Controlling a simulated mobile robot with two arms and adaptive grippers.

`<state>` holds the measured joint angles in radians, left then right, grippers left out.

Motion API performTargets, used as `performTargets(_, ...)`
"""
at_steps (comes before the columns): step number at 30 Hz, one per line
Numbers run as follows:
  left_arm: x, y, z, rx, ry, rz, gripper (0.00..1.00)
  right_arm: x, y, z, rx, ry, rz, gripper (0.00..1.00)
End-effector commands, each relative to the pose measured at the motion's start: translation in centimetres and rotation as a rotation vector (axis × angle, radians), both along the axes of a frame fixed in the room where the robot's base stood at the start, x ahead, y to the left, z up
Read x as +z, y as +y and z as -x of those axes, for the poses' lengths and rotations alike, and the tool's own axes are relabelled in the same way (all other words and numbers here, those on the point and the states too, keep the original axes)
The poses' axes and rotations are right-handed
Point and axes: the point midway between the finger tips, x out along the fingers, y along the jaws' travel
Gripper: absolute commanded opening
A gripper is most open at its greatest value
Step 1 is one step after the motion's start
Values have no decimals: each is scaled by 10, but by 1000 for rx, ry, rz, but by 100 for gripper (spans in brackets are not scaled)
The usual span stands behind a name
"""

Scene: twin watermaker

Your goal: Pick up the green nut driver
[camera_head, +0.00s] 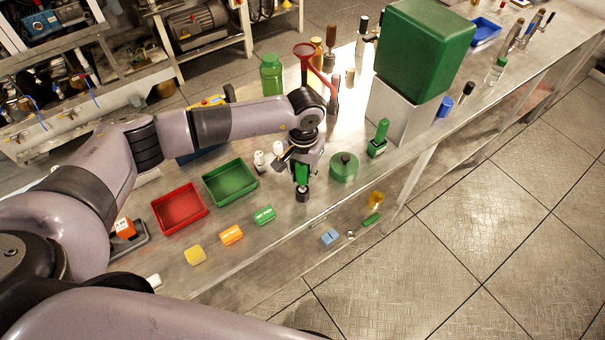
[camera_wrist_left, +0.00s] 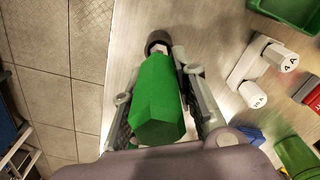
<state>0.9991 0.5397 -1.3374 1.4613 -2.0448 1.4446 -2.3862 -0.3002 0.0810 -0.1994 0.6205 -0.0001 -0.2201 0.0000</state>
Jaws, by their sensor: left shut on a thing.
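The green nut driver (camera_head: 303,172) is between the fingers of my left gripper (camera_head: 301,176), which is shut on it. It points down, with a dark end at the bottom, close above the metal bench; I cannot tell if that end touches it. In the left wrist view the faceted green handle of the driver (camera_wrist_left: 158,100) fills the space between the two fingers of the left gripper (camera_wrist_left: 163,85). The dark end shows at the top of that view. My right gripper is not in view.
A green round pot (camera_head: 344,167) stands just right of the gripper. Red (camera_head: 180,208) and green trays (camera_head: 230,183) lie to the left. White pieces (camera_head: 260,161) stand close by. A large green box (camera_head: 424,50) on a pale block is at the right. The bench's front edge is near.

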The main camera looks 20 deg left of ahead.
Motion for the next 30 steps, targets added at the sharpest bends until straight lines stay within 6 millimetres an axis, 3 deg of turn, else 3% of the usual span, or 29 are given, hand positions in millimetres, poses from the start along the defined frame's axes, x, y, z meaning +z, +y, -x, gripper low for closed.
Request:
performTargets(5,0,0,0,0,-1,0,1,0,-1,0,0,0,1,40)
performTargets(17,8,0,-2,0,-3,0,1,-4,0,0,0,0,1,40)
performTargets(23,35,0,-2,0,-6,2,1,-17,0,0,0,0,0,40)
performTargets(30,93,0,-2,-1,-10,1,1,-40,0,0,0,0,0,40)
